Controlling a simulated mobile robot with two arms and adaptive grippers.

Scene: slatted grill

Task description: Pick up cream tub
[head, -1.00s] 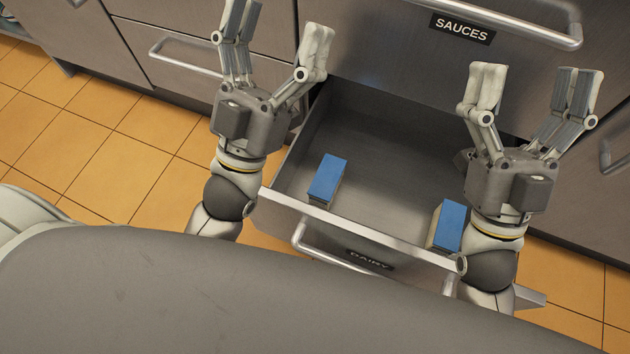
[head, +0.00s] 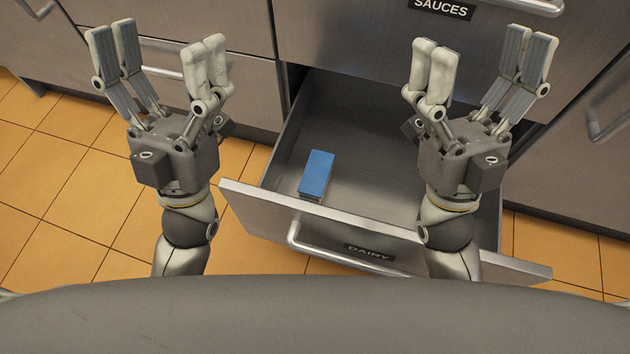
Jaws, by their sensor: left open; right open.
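A blue-topped box-shaped tub (head: 317,174) sits in the open drawer labelled DAIRY (head: 365,225), near its front left; I take it for the cream tub, though no label on it is readable. My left gripper (head: 157,68) is open and empty, raised to the left of the drawer, apart from the tub. My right gripper (head: 480,72) is open and empty, above the right part of the drawer, and its arm covers the drawer's front right inside. A second blue-topped box seen earlier there is hidden now.
The drawer's front panel and bar handle (head: 340,255) stand between my body and the tub. A closed drawer labelled SAUCES (head: 441,10) is above. The drawer's middle floor looks clear. Orange tiled floor (head: 60,215) is free at left.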

